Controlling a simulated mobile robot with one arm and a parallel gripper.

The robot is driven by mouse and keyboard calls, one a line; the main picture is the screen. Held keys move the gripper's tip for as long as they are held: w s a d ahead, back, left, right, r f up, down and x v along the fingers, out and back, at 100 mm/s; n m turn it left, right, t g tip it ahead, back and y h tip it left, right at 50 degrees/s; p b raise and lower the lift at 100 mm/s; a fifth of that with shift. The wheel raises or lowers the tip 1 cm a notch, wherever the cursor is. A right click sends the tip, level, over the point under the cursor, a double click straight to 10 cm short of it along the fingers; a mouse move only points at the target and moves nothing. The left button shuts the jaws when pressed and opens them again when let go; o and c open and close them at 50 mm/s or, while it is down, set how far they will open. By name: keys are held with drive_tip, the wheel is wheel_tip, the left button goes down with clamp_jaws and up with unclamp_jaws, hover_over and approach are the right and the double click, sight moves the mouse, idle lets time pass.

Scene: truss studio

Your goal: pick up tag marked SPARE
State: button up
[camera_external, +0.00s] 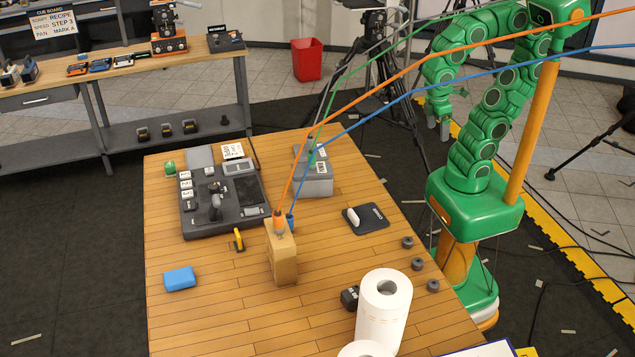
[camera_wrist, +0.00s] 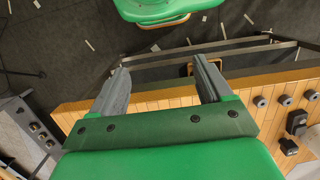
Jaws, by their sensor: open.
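I cannot make out the word SPARE on anything. Small white tags or keys (camera_external: 186,184) with dark marks sit along the left side of the dark control panel (camera_external: 250,212). A white printed card (camera_external: 232,151) lies at the panel's back edge. Two white labels show on the grey box (camera_external: 316,186). My gripper (camera_external: 441,130) hangs beyond the table's back right edge, well apart from these. In the wrist view, my gripper (camera_wrist: 163,75) is open, with nothing between its grey fingers.
On the wooden table (camera_external: 220,315) stand a tan block (camera_external: 282,262) with orange and blue cables, a blue block (camera_external: 179,279), a dark pad (camera_external: 372,222) and a paper roll (camera_external: 384,310). Small grey rings (camera_external: 417,264) line the right edge. Cables cross above the table.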

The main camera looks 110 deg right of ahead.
drive_tip(key=w+a+r+m+t+y, duration=0.4)
drive_tip(key=w+a, duration=0.3)
drive_tip(key=w, duration=0.7)
drive_tip(key=w+a+r+m+t+y, duration=0.2)
drive_tip(key=w+a+r+m, duration=0.25)
drive_tip(key=w+a, duration=0.65)
drive_tip(key=w+a+r+m+t+y, duration=0.2)
drive_tip(key=w+a+r+m+t, duration=0.3)
drive_tip(key=w, duration=1.2)
drive_tip(key=m+t+h, duration=0.4)
drive_tip(key=m+h, duration=0.3)
drive_tip(key=m, duration=1.5)
hover_over(238, 236)
drive_tip(key=s+d, duration=0.2)
drive_tip(key=s, duration=0.1)
wheel_tip(238, 236, down, 13)
wheel_tip(238, 236, down, 17)
drive_tip(key=shift+w+a+r, duration=0.1)
drive_tip(key=shift+x, duration=1.45)
drive_tip(key=shift+w+r, duration=0.1)
drive_tip(key=shift+r, duration=0.05)
